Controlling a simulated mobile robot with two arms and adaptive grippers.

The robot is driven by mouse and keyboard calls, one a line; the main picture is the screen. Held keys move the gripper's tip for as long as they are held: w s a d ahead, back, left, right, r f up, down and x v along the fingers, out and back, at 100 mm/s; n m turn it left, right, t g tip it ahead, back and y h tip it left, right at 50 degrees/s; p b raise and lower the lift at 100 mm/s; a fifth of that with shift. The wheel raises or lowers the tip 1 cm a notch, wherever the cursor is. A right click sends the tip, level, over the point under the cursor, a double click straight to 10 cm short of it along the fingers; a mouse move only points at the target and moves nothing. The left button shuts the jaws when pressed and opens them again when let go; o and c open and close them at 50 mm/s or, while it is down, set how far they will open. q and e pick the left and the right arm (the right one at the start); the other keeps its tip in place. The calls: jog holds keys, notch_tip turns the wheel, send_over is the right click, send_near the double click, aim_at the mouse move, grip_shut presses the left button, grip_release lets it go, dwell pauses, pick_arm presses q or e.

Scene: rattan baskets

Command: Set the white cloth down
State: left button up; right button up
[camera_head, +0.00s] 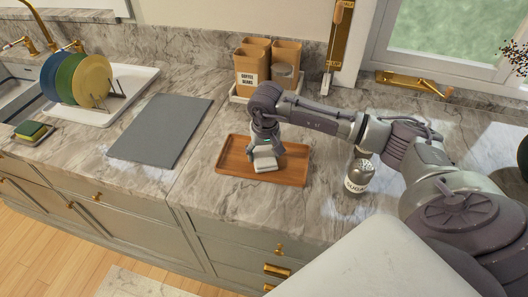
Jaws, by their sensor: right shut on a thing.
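A small white cloth (264,163) is in the grip of my right gripper (264,149), which points down over a brown wooden tray (290,176). The right gripper is shut on the cloth. I cannot tell whether the cloth touches the tray floor. The gripper hides the cloth's upper part. My left gripper is not in view.
A shaker jar (358,177) stands right of the tray under my right arm. Brown canisters (252,66) stand behind. A grey mat (161,130) lies to the left, then a dish rack with plates (91,80) and a sponge (31,130). Bare counter lies between mat and tray.

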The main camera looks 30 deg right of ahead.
aim_at(265, 159)
jog(key=o, duration=1.1)
jog(key=shift+f, duration=0.1)
jog(key=shift+r, duration=0.2)
notch_tip(265, 159, up, 12)
jog(key=s+b, duration=0.1)
jog(key=b, duration=0.1)
jog(key=shift+s+a, duration=0.3)
jog(key=shift+a, duration=0.05)
jog(key=shift+f, duration=0.15)
